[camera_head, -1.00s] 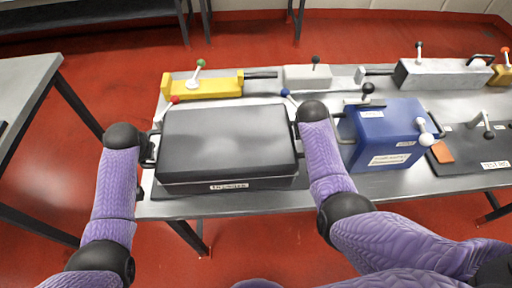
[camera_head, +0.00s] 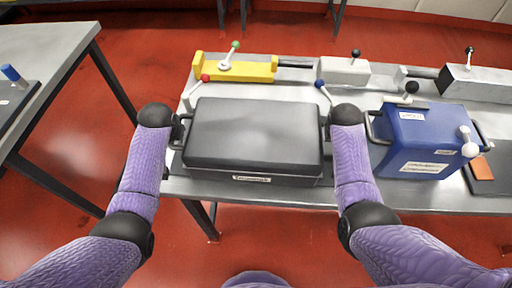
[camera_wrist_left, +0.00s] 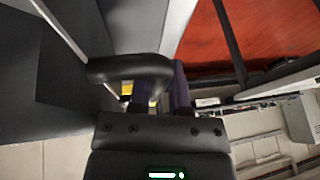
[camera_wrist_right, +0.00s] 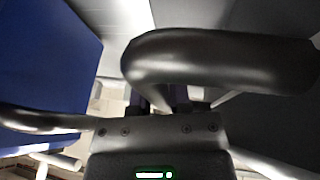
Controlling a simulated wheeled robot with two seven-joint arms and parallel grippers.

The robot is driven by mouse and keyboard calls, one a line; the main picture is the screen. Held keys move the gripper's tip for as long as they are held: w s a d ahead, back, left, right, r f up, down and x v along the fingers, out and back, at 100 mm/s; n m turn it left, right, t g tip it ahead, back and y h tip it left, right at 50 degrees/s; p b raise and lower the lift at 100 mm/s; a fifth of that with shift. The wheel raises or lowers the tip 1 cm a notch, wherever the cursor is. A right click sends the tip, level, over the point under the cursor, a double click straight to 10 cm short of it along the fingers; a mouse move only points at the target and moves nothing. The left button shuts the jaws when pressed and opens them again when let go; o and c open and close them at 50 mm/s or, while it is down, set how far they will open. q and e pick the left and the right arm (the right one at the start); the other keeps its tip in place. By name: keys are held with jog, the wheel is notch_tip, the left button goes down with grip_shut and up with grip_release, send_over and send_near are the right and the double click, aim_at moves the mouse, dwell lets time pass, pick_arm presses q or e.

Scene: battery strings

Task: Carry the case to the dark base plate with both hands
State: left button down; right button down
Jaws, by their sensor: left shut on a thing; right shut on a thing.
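The dark grey case (camera_head: 255,135) sits at the left part of the metal bench, lid shut, with a white label on its front. My left gripper (camera_head: 178,130) is shut on the case's left handle, a dark bar that also shows in the left wrist view (camera_wrist_left: 130,68). My right gripper (camera_head: 328,124) is shut on the right handle, which shows large in the right wrist view (camera_wrist_right: 220,58). The case looks level; I cannot tell whether its underside touches the bench. A dark plate (camera_head: 22,104) lies on the left table; another dark plate (camera_head: 492,178) lies at right.
A blue box (camera_head: 420,140) with handles stands close to my right gripper. Behind the case are a yellow clamp fixture (camera_head: 236,70), red and blue knobbed levers, and a pale block (camera_head: 343,72). Red floor (camera_head: 90,160) separates the bench (camera_head: 395,198) from the left table (camera_head: 62,45).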

pick_arm(q)
jog(key=shift+d+f+b, duration=0.15)
jog(key=shift+f+b, duration=0.2)
jog(key=shift+f, duration=0.25)
pick_arm(e)
jog(key=shift+a+f, duration=0.15)
jog(key=shift+f, duration=0.45)
pick_arm(q)
jog(key=c, duration=1)
grip_release()
jog(key=shift+f, duration=0.2)
pick_arm(e)
jog(key=c, duration=1)
grip_release()
jog(key=shift+f, duration=0.25)
pick_arm(q)
jog(key=shift+o, duration=1.4)
jog(key=shift+s+r, duration=0.1)
jog(key=shift+r, duration=0.05)
pick_arm(e)
jog(key=shift+o, duration=1.4)
jog(key=shift+s+r, duration=0.1)
jog(key=shift+r, duration=0.1)
pick_arm(q)
jog(key=shift+o, duration=0.8)
pick_arm(e)
jog(key=shift+o, duration=0.8)
